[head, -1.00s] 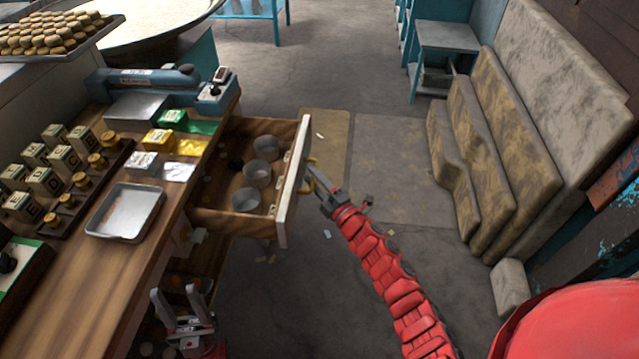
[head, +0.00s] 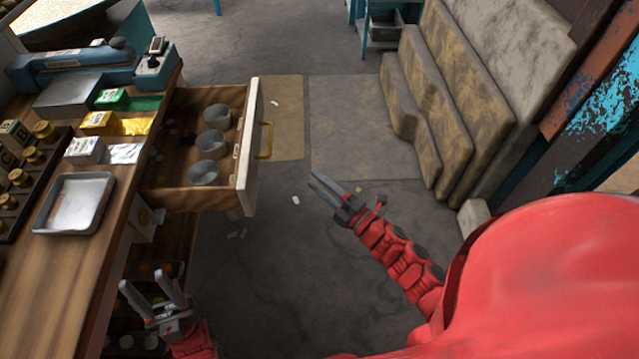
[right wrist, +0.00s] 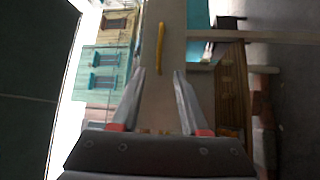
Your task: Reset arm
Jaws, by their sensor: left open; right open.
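My right gripper (head: 326,187) is open and empty over the floor, to the right of the open drawer and apart from it. Its two fingers also show spread in the right wrist view (right wrist: 158,88), with the drawer's yellow handle (right wrist: 160,48) beyond them. In the head view the handle (head: 265,140) sits on the white drawer front (head: 250,150). My left gripper (head: 152,292) is open and empty at the lower left, beside the counter's front edge. The wooden drawer (head: 170,198) is pulled out and holds several round metal tins (head: 207,145).
The wooden counter (head: 40,285) on the left carries a metal tray (head: 75,203), coloured packets (head: 97,122) and a blue sealing device (head: 75,68). Stained cushions (head: 430,110) lean at the right. The floor (head: 290,260) between is mostly clear.

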